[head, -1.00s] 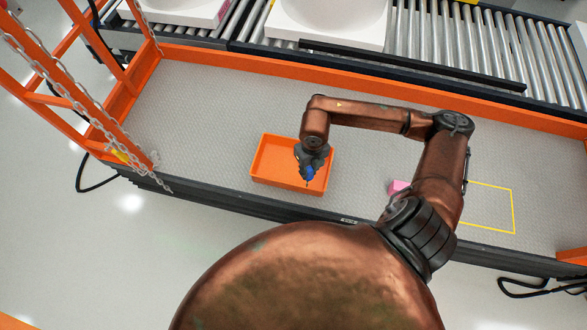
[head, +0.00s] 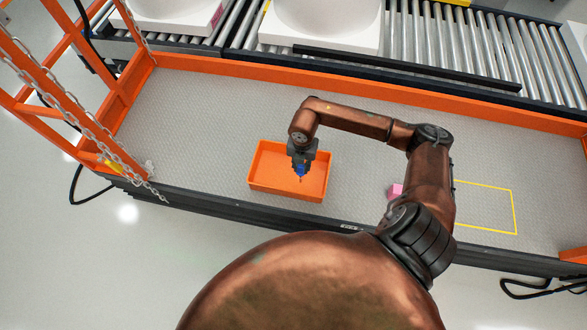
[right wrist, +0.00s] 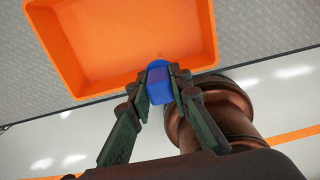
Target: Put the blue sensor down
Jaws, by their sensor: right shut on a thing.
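The blue sensor (head: 301,170) is between the fingers of my right gripper (head: 301,166), over the orange tray (head: 272,191) in the head view. In the right wrist view the blue sensor (right wrist: 160,84) sits between both fingertips of my right gripper (right wrist: 162,86), which is shut on it. The orange tray (right wrist: 75,45) lies behind it there, and its bare floor shows. I cannot tell the exact height of the sensor above the tray floor. The sensor's lower end is small in the head view. My left gripper is not in view.
The tray stands on a grey lift platform (head: 210,120) with an orange edge. A pink block (head: 396,190) lies beside my right arm, near a yellow outlined rectangle (head: 485,207). A roller conveyor (head: 450,45) with white basins runs behind. Orange railing and chains (head: 70,110) stand at left.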

